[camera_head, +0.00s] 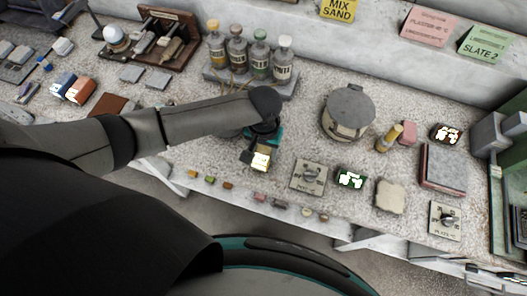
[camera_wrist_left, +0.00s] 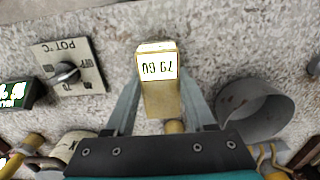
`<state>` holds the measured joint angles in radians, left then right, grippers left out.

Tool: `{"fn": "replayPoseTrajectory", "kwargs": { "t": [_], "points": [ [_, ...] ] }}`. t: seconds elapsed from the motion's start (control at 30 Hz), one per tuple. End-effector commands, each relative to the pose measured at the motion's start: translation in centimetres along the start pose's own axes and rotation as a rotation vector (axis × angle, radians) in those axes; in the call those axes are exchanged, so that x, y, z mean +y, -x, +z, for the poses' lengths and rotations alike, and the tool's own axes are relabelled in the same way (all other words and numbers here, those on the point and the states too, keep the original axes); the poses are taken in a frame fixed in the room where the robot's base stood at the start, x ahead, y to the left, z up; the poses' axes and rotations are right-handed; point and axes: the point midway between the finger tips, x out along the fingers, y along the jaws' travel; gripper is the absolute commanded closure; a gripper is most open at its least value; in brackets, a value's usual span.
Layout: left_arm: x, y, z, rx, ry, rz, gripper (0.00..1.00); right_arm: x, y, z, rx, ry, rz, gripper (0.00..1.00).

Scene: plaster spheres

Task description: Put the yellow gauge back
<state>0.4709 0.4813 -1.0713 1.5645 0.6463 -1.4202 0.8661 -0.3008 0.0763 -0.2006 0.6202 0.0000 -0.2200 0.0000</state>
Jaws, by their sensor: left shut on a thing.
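The yellow gauge (camera_wrist_left: 158,98) is a small block with a pale lit face showing dark digits, upside down in the left wrist view. It also shows in the head view (camera_head: 260,161), above the front part of the speckled worktop. My left gripper (camera_wrist_left: 162,92) is shut on it, one finger on each side. In the head view the left gripper (camera_head: 258,146) is partly hidden by its own arm. I cannot tell how high the gauge is above the worktop. My right gripper is out of view.
A plate with a knob (camera_head: 310,177) and a green-lit display (camera_head: 351,179) stand right of the gauge. A round lidded pot (camera_head: 349,112) and a yellow cylinder (camera_head: 389,137) are farther right. Several bottles (camera_head: 237,55) stand behind. A grey ring (camera_wrist_left: 254,108) is beside the gripper.

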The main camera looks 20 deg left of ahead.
Motion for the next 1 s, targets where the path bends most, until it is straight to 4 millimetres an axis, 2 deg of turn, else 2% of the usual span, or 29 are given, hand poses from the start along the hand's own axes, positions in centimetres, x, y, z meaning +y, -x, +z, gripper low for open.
{"fn": "replayPoseTrajectory", "kwargs": {
  "t": [0.1, 0.47, 0.5, 0.73, 1.0],
  "points": [
    [-0.01, -0.74, -0.04, 0.002, 0.0, 0.0, 0.97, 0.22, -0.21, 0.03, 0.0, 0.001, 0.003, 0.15],
    [0.02, -1.03, -0.04, 0.002, 0.0, 0.0, 0.97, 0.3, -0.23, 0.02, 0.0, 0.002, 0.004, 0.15],
    [0.0, -0.99, -0.03, 0.002, 0.0, 0.0, 0.41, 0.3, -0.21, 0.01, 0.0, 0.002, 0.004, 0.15],
    [-0.01, -0.97, -0.02, 0.001, 0.0, 0.0, 0.15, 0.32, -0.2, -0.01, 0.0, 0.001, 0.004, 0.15],
    [-0.03, -0.84, -0.04, 0.002, 0.0, -0.001, 0.15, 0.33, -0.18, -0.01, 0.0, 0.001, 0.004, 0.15]
  ]
}}
